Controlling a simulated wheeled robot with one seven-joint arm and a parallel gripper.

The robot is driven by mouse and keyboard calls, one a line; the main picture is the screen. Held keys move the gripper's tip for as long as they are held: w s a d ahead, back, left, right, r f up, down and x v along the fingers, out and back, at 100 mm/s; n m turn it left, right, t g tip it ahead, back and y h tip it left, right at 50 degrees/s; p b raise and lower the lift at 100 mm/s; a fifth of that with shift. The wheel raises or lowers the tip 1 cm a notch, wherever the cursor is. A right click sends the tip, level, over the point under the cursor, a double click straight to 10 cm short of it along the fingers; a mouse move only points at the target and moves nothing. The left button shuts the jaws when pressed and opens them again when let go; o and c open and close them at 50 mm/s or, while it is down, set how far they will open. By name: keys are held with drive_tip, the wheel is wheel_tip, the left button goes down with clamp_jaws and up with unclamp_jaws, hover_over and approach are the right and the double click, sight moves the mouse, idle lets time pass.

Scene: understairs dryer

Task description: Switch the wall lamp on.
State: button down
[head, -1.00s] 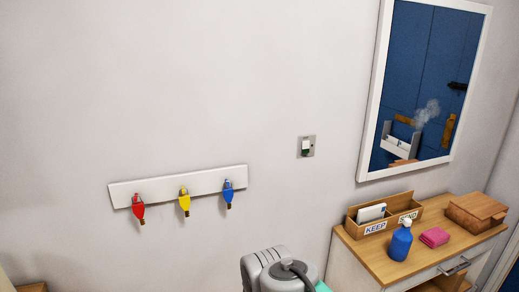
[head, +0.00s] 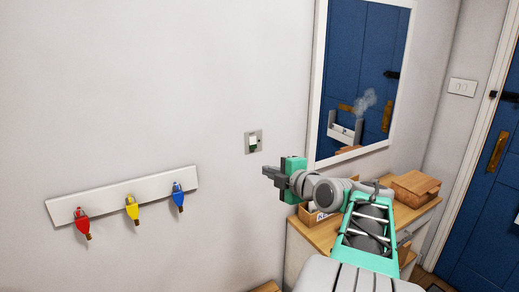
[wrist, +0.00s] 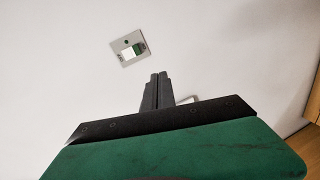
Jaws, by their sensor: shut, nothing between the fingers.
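A small grey wall plate with a white and dark green switch (head: 253,142) is on the pale wall, left of the mirror. The switch also shows in the wrist view (wrist: 131,48), above and left of the fingertips. My gripper (head: 266,172) is shut and empty, its dark fingers pointing left, just below and right of the plate in the head view. In the wrist view the shut fingers (wrist: 159,77) appear apart from the plate; their distance from the wall is hard to judge. I cannot make out a wall lamp in either view.
A white-framed mirror (head: 316,113) hangs right of the switch. A wooden-topped cabinet (head: 405,218) with a brown box (head: 415,187) stands below it, partly hidden by my arm. A rail (head: 115,196) with red, yellow and blue tags is at left. A white double switch (head: 462,87) is beside the blue door (head: 480,190).

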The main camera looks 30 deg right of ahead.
sight(254, 147)
drive_tip(key=shift+n+t+h, duration=0.3)
drive_tip(key=shift+n+t, duration=0.3)
drive_tip(key=shift+n, duration=0.1)
drive_tip(key=d+r, duration=0.1)
drive_tip(key=s+d, duration=0.1)
drive_tip(key=d+r, duration=0.1)
drive_tip(key=shift+s+d+r, duration=0.25)
drive_tip(key=shift+s+r, duration=0.05)
drive_tip(key=shift+r, duration=0.05)
drive_tip(key=w+p, duration=0.2)
drive_tip(key=w, duration=0.2)
drive_tip(key=w+f+p, duration=0.1)
drive_tip(key=w+p, duration=0.1)
drive_tip(key=w, duration=0.3)
drive_tip(key=w+p, duration=0.2)
drive_tip(key=w, duration=0.2)
drive_tip(key=shift+w+d+f, duration=0.25)
drive_tip(key=shift+d, duration=0.1)
drive_tip(key=shift+w+f, duration=0.1)
drive_tip(key=shift+w, duration=0.1)
